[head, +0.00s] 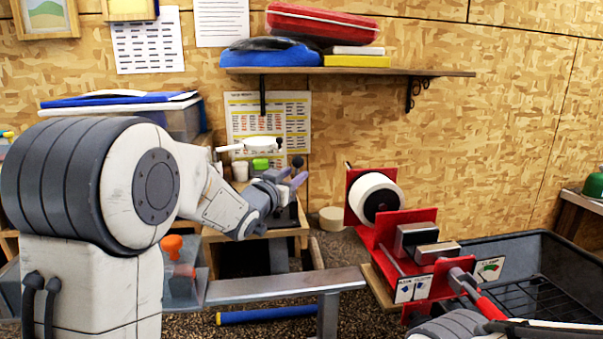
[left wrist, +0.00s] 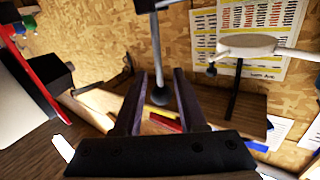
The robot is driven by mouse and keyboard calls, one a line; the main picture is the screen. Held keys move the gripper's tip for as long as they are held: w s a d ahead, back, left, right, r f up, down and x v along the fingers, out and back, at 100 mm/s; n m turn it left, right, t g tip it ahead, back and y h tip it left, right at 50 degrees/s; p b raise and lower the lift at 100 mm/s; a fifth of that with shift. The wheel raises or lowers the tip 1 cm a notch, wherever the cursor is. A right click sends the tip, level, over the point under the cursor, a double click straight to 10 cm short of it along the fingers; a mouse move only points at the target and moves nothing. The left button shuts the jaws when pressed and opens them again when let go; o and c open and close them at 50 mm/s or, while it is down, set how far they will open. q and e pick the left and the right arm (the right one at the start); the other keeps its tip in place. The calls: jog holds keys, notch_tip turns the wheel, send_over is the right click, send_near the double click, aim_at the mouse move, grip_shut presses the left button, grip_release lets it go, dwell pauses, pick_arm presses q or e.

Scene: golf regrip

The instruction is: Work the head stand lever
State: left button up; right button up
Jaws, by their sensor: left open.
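In the left wrist view, a grey lever rod (left wrist: 156,50) ends in a dark ball knob (left wrist: 160,97). The knob appears in the gap between the fingers of my left gripper (left wrist: 160,100), which is open with a gap on both sides. In the head view my left gripper (head: 293,180) is stretched out over the small wooden table, and a dark knob (head: 297,161) shows just above its fingertips. I cannot tell whether the fingers touch the knob.
A red machine with a white roll (head: 375,196) stands right of the left gripper. A grey metal bench (head: 285,287) is below, a black tray (head: 530,255) at the right, and a wall shelf (head: 345,72) above.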

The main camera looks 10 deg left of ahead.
aim_at(297, 172)
pick_arm(q)
jog(key=w, duration=0.2)
jog(key=w+d+p, duration=0.1)
jog(key=w, duration=0.2)
grip_shut()
dwell(1.4)
